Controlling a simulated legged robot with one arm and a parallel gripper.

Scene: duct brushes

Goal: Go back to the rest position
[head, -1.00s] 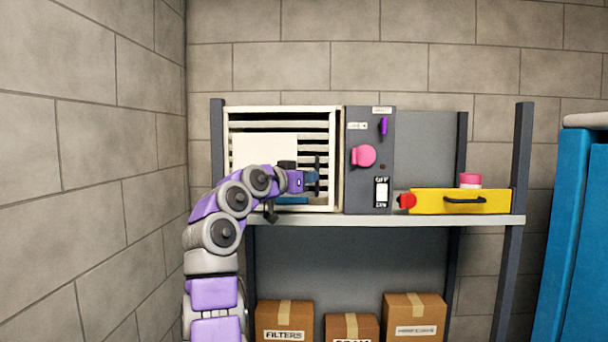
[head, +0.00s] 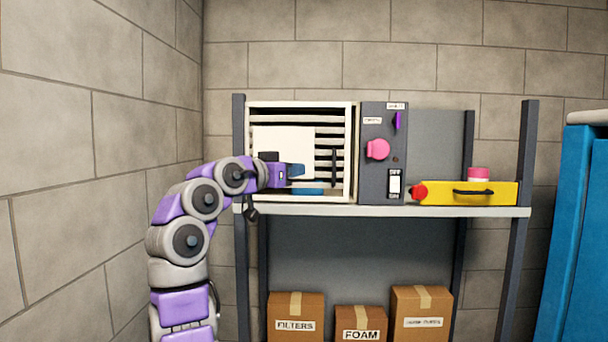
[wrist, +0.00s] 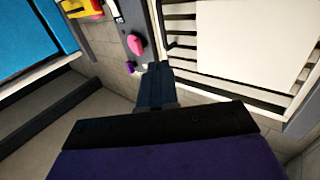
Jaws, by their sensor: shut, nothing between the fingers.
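My purple and grey arm rises at the left of the head view. My gripper (head: 298,170) is in front of the lower left part of a cream louvred duct box (head: 352,150) on the shelf. Its blue fingers look closed together and hold nothing. In the wrist view my gripper (wrist: 154,72) points along the box's edge, with the louvres and a white panel (wrist: 250,45) to the right. The white panel also shows upright in the box in the head view (head: 285,138). A blue item (head: 308,190) lies low in the box, partly hidden by my gripper.
A dark control box (head: 372,185) with a pink knob (head: 377,149) stands right of the duct box. Cartons (head: 296,310) sit below. A block wall (head: 100,180) is close on the left, a blue cabinet (head: 580,230) on the right.

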